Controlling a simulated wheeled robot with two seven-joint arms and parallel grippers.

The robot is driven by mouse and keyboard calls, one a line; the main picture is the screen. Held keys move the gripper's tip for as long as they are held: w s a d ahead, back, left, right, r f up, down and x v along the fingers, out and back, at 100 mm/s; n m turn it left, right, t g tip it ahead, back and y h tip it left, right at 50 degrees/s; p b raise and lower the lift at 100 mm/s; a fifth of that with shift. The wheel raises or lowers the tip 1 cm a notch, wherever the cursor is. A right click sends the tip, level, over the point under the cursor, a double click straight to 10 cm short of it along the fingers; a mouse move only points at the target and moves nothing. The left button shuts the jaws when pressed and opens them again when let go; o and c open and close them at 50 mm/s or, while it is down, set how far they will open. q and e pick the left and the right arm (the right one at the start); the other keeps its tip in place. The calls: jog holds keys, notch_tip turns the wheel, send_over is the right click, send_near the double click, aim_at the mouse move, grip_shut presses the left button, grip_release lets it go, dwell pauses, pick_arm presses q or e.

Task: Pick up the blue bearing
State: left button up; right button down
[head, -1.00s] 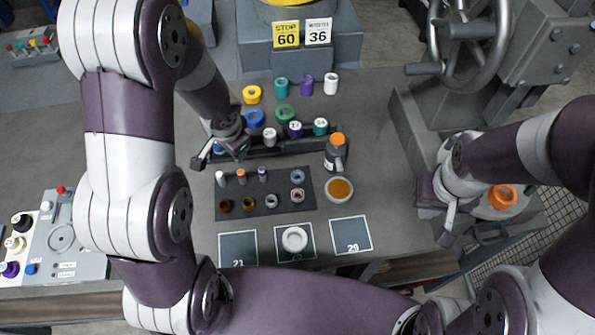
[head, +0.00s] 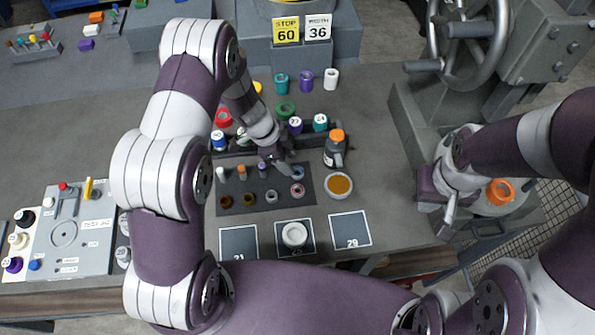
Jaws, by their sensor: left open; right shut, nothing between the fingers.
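The blue bearing (head: 299,172) is a small blue-grey ring at the back right of the dark tray (head: 238,208). My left gripper (head: 279,167) is open over the back of that tray, just left of the bearing. One finger overlaps the bearing's left side in the picture; I cannot tell whether they touch. My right gripper (head: 447,218) is shut and empty at the right, beside the orange ring.
A pink-red ring (head: 298,190) sits just in front of the bearing. Small upright pins and darker rings fill the tray's left. A dark bottle with an orange cap (head: 335,148) and an amber dish (head: 339,185) stand to the right. Numbered squares lie in front.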

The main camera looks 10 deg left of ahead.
pick_arm(q)
jog(key=x, duration=0.4)
jog(key=shift+s+d, duration=0.2)
jog(key=shift+f, duration=0.15)
jog(key=c, duration=0.8)
jog(key=shift+c, duration=0.2)
